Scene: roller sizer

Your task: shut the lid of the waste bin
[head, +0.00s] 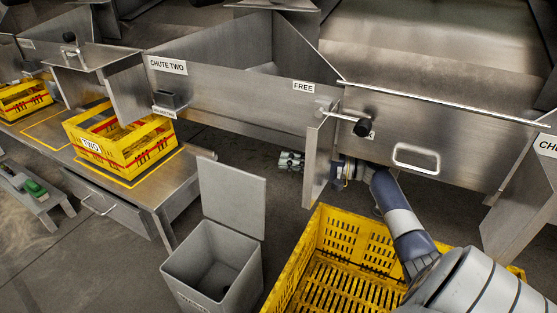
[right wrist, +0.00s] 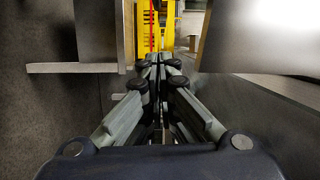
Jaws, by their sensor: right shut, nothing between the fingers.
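The grey waste bin (head: 242,289) stands on the floor in the head view, its top open. Its flat square lid (head: 232,196) stands upright along the bin's far edge. My right gripper (head: 284,160) is to the right of the lid and apart from it, under the chute front and partly behind a metal flap. In the right wrist view its fingers (right wrist: 160,62) are closed together with nothing between them. I cannot make out the lid for certain in the right wrist view. My left gripper is not in view.
An empty yellow crate (head: 329,231) is right of the bin, under my right arm. A metal flap (head: 318,163) hangs close to my right gripper. A steel bench (head: 181,177) with yellow crate TWO (head: 124,161) is left of the bin. Floor shows behind the lid.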

